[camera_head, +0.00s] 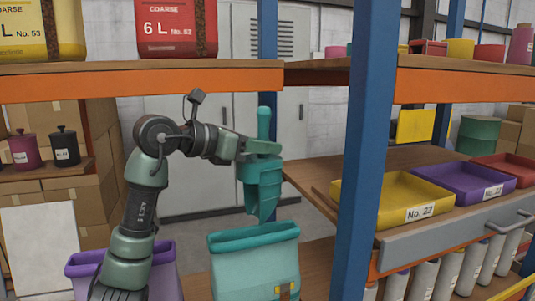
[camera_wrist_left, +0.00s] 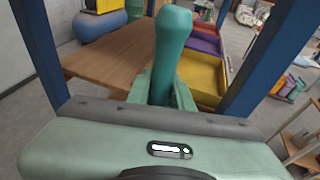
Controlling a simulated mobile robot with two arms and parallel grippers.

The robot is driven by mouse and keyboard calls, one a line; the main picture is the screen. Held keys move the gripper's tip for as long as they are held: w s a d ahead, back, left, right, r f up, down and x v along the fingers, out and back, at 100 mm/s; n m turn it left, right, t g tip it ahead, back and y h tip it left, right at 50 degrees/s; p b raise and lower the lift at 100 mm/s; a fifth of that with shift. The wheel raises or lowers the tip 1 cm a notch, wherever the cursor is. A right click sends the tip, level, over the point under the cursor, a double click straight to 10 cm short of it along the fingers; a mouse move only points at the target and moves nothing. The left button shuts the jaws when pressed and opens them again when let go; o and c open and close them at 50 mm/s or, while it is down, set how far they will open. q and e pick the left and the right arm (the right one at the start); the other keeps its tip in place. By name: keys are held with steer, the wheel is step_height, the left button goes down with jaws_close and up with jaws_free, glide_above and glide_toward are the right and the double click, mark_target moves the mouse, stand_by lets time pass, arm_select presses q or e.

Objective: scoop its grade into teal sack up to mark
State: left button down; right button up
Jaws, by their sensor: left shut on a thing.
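My left gripper (camera_head: 262,148) is shut on the handle of a teal scoop (camera_head: 262,185). The scoop hangs upright, handle up, its narrow end pointing down just above the mouth of the teal sack (camera_head: 250,268). In the left wrist view the teal handle (camera_wrist_left: 172,50) rises between the fingers (camera_wrist_left: 160,92). The sack stands open on the lower level, with a small yellow patch at its lower front. Its fill level and the scoop's contents cannot be seen. My right gripper is not in view.
A purple sack (camera_head: 165,274) stands left of the teal one, partly behind my left arm. A blue post (camera_head: 360,150) rises close to the right. Yellow (camera_head: 385,212) and purple (camera_head: 468,181) trays sit beyond it. A red coarse bin (camera_head: 176,28) and a yellow bin (camera_head: 38,32) stand on the shelf above.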

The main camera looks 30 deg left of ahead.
mark_target(258, 128)
arm_select(q)
steer(key=shift+s+a+b, duration=0.1)
steer(key=shift+s+b, duration=0.15)
steer(key=shift+b, duration=0.05)
steer(key=shift+r+t, duration=0.1)
steer(key=shift+t, duration=0.2)
stand_by(0.3)
steer(key=shift+r, duration=0.2)
step_height(258, 128, up, 3)
steer(key=g+y+p, duration=0.2)
steer(key=g+p, duration=0.3)
steer(key=p, duration=1.2)
steer(key=shift+r, duration=0.1)
steer(key=shift+y, duration=0.3)
steer(key=shift+f, duration=0.3)
